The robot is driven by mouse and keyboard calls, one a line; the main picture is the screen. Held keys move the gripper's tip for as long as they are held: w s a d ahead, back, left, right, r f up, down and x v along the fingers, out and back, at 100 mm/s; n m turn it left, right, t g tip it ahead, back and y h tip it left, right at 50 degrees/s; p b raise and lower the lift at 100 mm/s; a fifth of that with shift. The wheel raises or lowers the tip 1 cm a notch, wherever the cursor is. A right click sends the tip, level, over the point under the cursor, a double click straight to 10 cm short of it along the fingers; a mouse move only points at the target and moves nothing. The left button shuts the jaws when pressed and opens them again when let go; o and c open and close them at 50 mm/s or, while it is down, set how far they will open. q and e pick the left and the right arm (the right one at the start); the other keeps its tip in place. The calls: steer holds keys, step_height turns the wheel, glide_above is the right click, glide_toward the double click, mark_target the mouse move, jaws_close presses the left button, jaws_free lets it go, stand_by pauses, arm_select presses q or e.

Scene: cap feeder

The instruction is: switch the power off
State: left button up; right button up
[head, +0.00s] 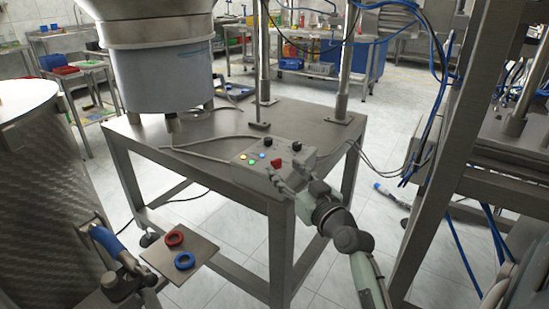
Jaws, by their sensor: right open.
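A grey control box (250,172) sits on the near right part of the steel table. Its sloped top carries a red switch (277,163), black knobs (296,143) and several small yellow, blue and white buttons (251,156). My right gripper (280,181) is at the front right of the box, just below the red switch in the picture. Its fingers are open and empty, pointing toward the box. I cannot tell whether a finger touches the box. The switch's position is too small to read.
The steel table (205,135) bears a large bowl feeder (160,75) and upright posts (344,65). A metal drum (45,190) stands at left; a frame with blue hoses stands at right.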

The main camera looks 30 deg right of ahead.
mark_target(277, 161)
steer(key=w, duration=0.6)
steer(key=shift+w+d+p, duration=0.15)
steer(key=shift+d+p, duration=0.2)
steer(key=shift+d, duration=0.05)
arm_select(q)
steer(key=f, duration=0.1)
steer(key=s+f, duration=0.2)
steer(key=shift+a+g, duration=0.3)
arm_select(e)
steer(key=shift+c, duration=0.4)
jaws_close()
arm_select(q)
steer(key=shift+s+f, duration=0.1)
